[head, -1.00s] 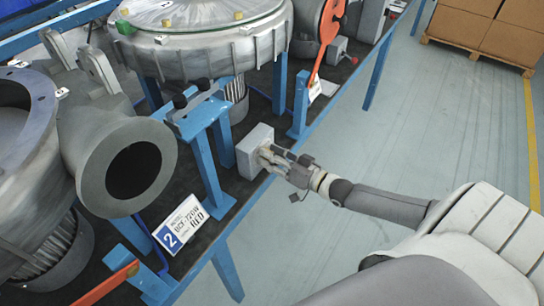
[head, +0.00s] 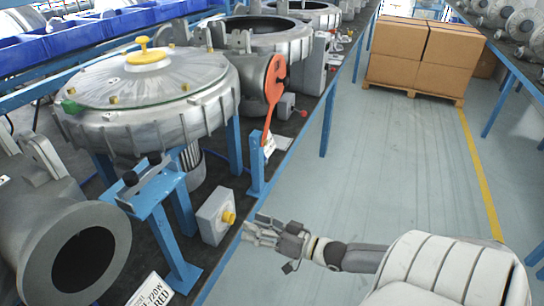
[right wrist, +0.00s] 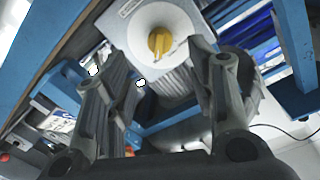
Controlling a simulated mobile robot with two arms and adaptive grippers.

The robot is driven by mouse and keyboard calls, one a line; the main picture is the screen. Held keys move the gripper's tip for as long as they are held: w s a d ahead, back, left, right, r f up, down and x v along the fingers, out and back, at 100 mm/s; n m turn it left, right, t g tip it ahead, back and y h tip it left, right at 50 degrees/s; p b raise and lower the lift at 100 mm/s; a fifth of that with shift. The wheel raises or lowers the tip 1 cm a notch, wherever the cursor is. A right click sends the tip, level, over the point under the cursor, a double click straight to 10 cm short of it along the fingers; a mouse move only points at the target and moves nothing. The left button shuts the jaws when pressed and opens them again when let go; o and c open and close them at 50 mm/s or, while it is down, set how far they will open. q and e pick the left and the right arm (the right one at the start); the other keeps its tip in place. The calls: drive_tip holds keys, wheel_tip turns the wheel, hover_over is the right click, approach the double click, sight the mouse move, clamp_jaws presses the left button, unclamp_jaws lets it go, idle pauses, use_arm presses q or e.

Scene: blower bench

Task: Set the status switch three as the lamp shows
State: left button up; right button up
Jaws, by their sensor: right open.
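A grey switch box (head: 212,216) with a yellow knob (head: 229,217) sits on the bench edge near a blue stand; its number cannot be read. In the right wrist view the yellow knob (right wrist: 160,42) shows on a pale round dial (right wrist: 158,28), beyond and between my fingers. My right gripper (head: 250,230) is open and empty, apart from the knob, to its lower right in the head view. A green lamp-like cap (head: 70,106) is on the rim of the near blower; I cannot tell whether it is lit. My left gripper is not in view.
A second grey box (head: 285,106) with a red knob (head: 303,114) stands farther along the bench, past an orange lever (head: 272,95). A sign (head: 152,292) reading RED is partly cut off. The aisle floor (head: 390,170) is clear up to cardboard boxes (head: 420,55).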

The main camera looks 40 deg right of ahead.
drive_tip(key=shift+v, duration=2.4)
drive_tip(key=s+d+f+g+h, duration=0.15)
drive_tip(key=s+f, duration=0.25)
drive_tip(key=f, duration=0.6)
drive_tip(key=s+d+f+g+h, duration=0.1)
drive_tip(key=s+f+g+h, duration=0.2)
drive_tip(key=f, duration=0.6)
drive_tip(key=s+d+f+g+h, duration=0.2)
drive_tip(key=s+f, duration=0.2)
drive_tip(key=f, duration=0.6)
drive_tip(key=s+a+f+n+g, duration=0.2)
drive_tip(key=s+a+f+g, duration=0.2)
drive_tip(key=s+a+f, duration=0.4)
drive_tip(key=s+a+f+n+g, duration=0.2)
drive_tip(key=s+a+f+g, duration=0.3)
drive_tip(key=s+a+f, duration=0.4)
drive_tip(key=s, duration=0.5)
drive_tip(key=shift+a+f, duration=0.25)
drive_tip(key=shift+f, duration=0.15)
drive_tip(key=shift+y, duration=0.25)
drive_tip(key=c, duration=0.3)
drive_tip(key=shift+w, duration=0.15)
